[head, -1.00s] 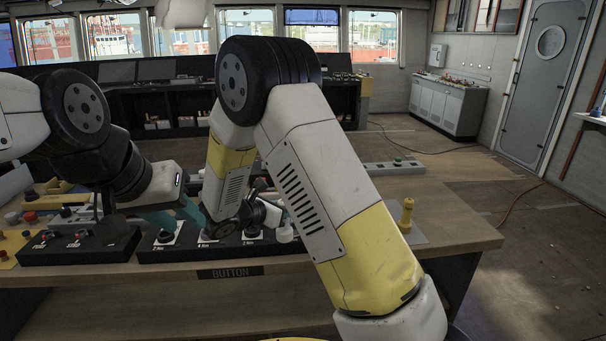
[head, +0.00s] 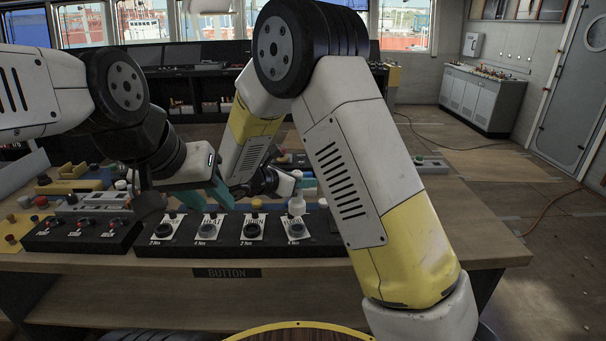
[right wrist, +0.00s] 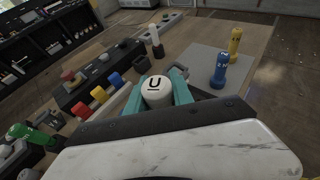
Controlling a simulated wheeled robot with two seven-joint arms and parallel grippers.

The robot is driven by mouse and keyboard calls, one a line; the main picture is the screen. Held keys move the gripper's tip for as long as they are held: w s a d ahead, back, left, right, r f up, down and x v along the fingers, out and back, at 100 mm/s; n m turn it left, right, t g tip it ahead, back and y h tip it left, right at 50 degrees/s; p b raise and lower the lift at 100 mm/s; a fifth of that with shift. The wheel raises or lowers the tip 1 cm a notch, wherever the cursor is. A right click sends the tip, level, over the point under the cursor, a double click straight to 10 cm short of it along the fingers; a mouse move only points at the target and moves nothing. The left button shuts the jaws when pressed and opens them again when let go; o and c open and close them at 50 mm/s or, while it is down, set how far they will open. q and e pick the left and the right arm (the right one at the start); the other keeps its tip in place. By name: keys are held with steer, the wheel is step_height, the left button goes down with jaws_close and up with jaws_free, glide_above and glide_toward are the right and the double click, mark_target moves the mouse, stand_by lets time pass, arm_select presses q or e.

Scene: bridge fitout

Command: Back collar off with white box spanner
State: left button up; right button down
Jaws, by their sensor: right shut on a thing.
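My right gripper (right wrist: 155,93) is shut on a white box spanner (right wrist: 157,91), a pale cylinder with a black U on its top end. In the head view the white spanner (head: 297,206) is upright over the rightmost white plate of the black button panel (head: 200,249), with my right gripper (head: 304,184) at its upper part. I cannot tell whether its lower end is on a collar.
Blue (right wrist: 219,70) and yellow (right wrist: 235,42) spanners stand on a grey mat (right wrist: 200,62). Bare tabletop (head: 460,225) lies at the right.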

steer(key=shift+f, duration=2.8)
steer(key=shift+f, duration=0.3)
steer(key=shift+r, duration=0.1)
stand_by(2.2)
step_height(320, 180, up, 6)
stand_by(0.7)
